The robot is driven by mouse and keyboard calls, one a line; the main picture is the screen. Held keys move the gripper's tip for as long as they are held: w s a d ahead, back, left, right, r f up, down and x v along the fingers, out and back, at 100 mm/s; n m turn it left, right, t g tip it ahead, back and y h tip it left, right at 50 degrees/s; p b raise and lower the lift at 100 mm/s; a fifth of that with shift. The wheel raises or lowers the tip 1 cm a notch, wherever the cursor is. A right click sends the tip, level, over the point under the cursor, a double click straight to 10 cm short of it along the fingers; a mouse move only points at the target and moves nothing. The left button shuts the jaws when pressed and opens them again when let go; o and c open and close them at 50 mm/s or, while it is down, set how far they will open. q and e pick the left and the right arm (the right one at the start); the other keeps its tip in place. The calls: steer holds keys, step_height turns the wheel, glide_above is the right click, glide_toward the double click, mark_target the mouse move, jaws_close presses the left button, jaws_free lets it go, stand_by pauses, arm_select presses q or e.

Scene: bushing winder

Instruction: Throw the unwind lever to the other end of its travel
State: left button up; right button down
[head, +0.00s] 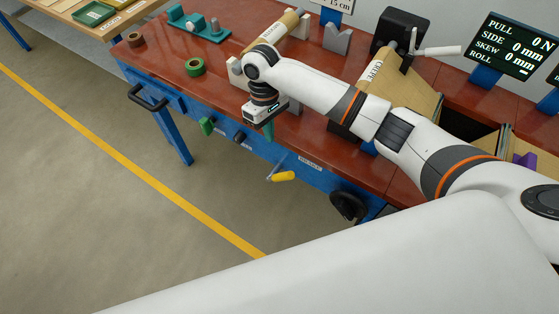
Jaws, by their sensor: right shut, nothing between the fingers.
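My right gripper (259,122) points down at the front edge of the red-brown bench, its fingers barely showing; it is shut and empty. Below and right of it, apart from it, a lever with a yellow grip (283,176) sticks out of the blue bench front, beside a small label (310,163) that seems to read BRAKE. To the left on the same front are a green handle (207,126) and a dark knob (239,136). I cannot read a label naming the unwind lever, so I cannot tell which it is. My left gripper is not in view.
The bench top (150,60) carries a green tape roll (195,67), a brown roll (135,39), a teal fixture (195,22) and a crank handle (437,50). A black handwheel (347,206) and a black pull handle (148,97) jut from the front. The floor before it is clear.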

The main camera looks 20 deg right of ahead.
steer(key=x, duration=0.3)
steer(key=s+p+x, duration=0.1)
steer(key=x, duration=0.2)
steer(key=d+p+x, duration=0.1)
steer(key=x, duration=0.2)
steer(key=shift+s+r, duration=0.25)
steer(key=shift+s, duration=0.1)
steer(key=shift+s+d+f+p, duration=0.2)
steer(key=shift+s+f+p, duration=0.1)
steer(key=shift+s+p, duration=0.1)
steer(key=shift+f, duration=0.15)
